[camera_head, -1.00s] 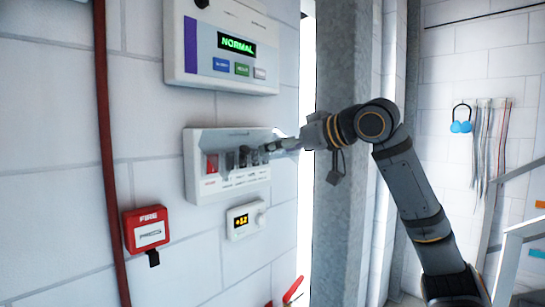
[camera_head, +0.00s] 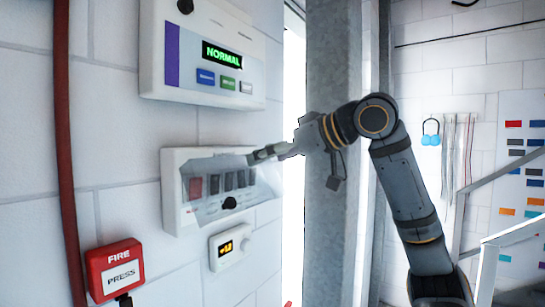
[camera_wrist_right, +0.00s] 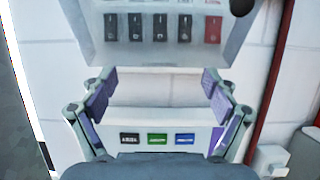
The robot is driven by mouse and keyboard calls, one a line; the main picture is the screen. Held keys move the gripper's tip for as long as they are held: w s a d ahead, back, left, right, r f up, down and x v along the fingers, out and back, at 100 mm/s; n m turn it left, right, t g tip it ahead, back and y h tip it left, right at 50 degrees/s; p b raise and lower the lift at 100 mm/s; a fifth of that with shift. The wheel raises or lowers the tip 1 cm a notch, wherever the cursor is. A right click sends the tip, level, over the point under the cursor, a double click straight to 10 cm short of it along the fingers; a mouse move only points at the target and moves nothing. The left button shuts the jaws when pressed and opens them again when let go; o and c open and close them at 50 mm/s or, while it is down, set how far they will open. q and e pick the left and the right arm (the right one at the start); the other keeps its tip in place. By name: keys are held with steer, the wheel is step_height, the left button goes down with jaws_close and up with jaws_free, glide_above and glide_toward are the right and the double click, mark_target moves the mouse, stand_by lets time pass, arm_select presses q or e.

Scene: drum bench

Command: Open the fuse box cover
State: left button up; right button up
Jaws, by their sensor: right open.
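The fuse box (camera_head: 172,202) is a white wall box with a red switch and several dark switches. Its see-through cover (camera_head: 207,213) hangs in front of the switches, with a dark round knob (camera_head: 229,203) low on it. I cannot tell how far it stands off the box. My right gripper (camera_head: 262,154) is at the cover's upper right in the head view. In the right wrist view the gripper (camera_wrist_right: 160,90) is open, its purple pads apart with nothing between them; the cover (camera_wrist_right: 170,52) is above them in the picture. My left gripper is out of view.
Above the box is a panel (camera_head: 205,95) reading NORMAL. Below are a small display unit (camera_head: 230,245) and a red fire box (camera_head: 115,272). A red pipe (camera_head: 64,150) runs down the left. A grey column (camera_head: 333,230) stands close behind my right forearm.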

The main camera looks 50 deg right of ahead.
steer(key=shift+o, duration=0.2)
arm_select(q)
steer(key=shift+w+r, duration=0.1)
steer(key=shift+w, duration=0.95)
arm_select(e)
steer(key=v, duration=1.2)
steer(key=shift+s+r, duration=0.15)
steer(key=shift+s, duration=0.2)
steer(key=shift+w, duration=0.1)
steer(key=shift+c, duration=0.4)
